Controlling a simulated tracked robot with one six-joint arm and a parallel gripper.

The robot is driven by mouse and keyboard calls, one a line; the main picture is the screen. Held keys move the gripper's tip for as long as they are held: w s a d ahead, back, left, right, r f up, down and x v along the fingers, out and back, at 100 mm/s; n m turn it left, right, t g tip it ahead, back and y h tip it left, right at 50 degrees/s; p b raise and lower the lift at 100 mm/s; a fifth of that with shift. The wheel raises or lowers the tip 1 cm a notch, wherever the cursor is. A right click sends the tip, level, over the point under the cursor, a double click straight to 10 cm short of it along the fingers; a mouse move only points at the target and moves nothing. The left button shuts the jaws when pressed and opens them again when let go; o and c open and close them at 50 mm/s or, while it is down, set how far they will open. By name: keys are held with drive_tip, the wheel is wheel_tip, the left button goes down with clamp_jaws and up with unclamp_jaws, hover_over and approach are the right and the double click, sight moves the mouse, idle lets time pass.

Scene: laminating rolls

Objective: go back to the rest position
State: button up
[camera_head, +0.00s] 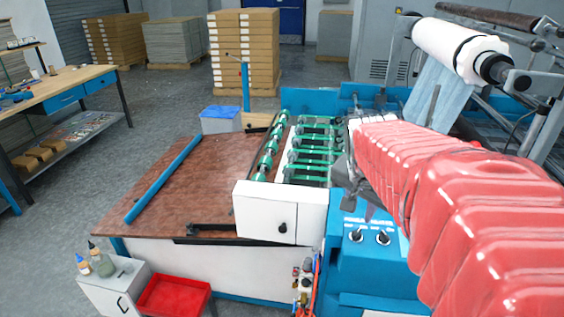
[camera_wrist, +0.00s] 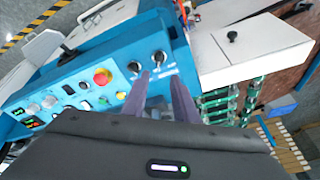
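My gripper (camera_wrist: 160,78) shows in the wrist view as two grey-purple fingers standing apart, with nothing between them. Beyond them is the blue control panel (camera_wrist: 70,85), with a red button (camera_wrist: 102,76) and two black knobs. In the head view my arm, in its red cover, reaches from the right edge to the machine's control box (camera_head: 368,260). My gripper (camera_head: 369,211) is there partly hidden by the arm, over the back of the control box. I cannot tell the exact gap between the fingertips and the panel.
The laminating machine has green rollers (camera_head: 316,150), a white cover box (camera_head: 280,212) and a brown table (camera_head: 175,185). A large white roll (camera_head: 450,45) hangs behind my arm. A red tray (camera_head: 173,296) is at the front left. Open floor lies left of the machine.

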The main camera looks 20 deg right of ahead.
drive_tip(key=shift+v, duration=0.75)
drive_tip(key=s+a+f+n+t+y, duration=0.1)
drive_tip(key=s+a+n, duration=0.2)
drive_tip(key=a+n, duration=0.3)
drive_tip(key=s+a+f+n+t+y, duration=0.1)
drive_tip(key=a+n, duration=0.6)
drive_tip(key=a, duration=1)
drive_tip(key=s+y, duration=0.1)
drive_tip(key=s, duration=0.1)
drive_tip(key=shift+s+a+f+t, duration=0.2)
drive_tip(key=shift+s+f+t, duration=0.05)
drive_tip(key=shift+s+t, duration=0.05)
drive_tip(key=shift+d, duration=0.1)
